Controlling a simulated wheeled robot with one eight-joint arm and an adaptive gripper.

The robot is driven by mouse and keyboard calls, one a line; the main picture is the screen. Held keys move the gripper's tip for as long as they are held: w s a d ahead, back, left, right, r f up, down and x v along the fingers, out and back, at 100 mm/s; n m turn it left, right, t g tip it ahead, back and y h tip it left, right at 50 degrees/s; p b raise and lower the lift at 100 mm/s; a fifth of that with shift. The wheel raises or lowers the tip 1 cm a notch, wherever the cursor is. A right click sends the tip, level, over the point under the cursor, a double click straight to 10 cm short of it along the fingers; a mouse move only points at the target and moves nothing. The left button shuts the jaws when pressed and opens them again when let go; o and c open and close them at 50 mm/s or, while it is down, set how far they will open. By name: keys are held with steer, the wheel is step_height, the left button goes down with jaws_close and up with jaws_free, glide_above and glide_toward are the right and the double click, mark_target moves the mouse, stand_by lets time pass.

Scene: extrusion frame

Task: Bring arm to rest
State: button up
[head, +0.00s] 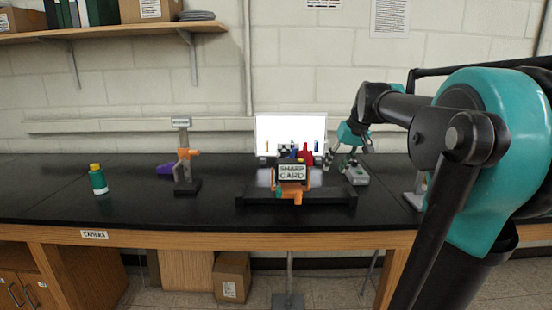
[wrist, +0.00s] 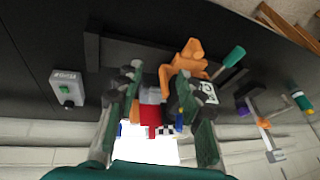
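My arm reaches in from the right in the head view, over the black bench. My gripper (head: 338,161) is above the bench, to the right of the SHARP CARD sign (head: 291,171). In the wrist view my gripper (wrist: 156,92) has its two dark fingers spread apart. Red, grey and blue items (wrist: 154,117) show between the fingers, seemingly beyond them. I see nothing clearly held. The black frame (head: 254,196) lies under the sign, with an orange part (head: 291,190) at its front; an orange part (wrist: 186,58) also shows in the wrist view.
A lit white panel (head: 268,131) stands behind the frame. A stand with an orange clamp (head: 184,158) and a green bottle (head: 98,182) are at left. The bench front left is clear.

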steer(key=s+f+h, duration=0.1)
steer(key=s+f, duration=1)
steer(key=f, duration=0.4)
steer(key=s+f+m+h, duration=0.1)
steer(key=s+f, duration=1.1)
steer(key=f, duration=0.3)
steer(key=shift+a+h, duration=0.2)
steer(key=shift+h, duration=0.2)
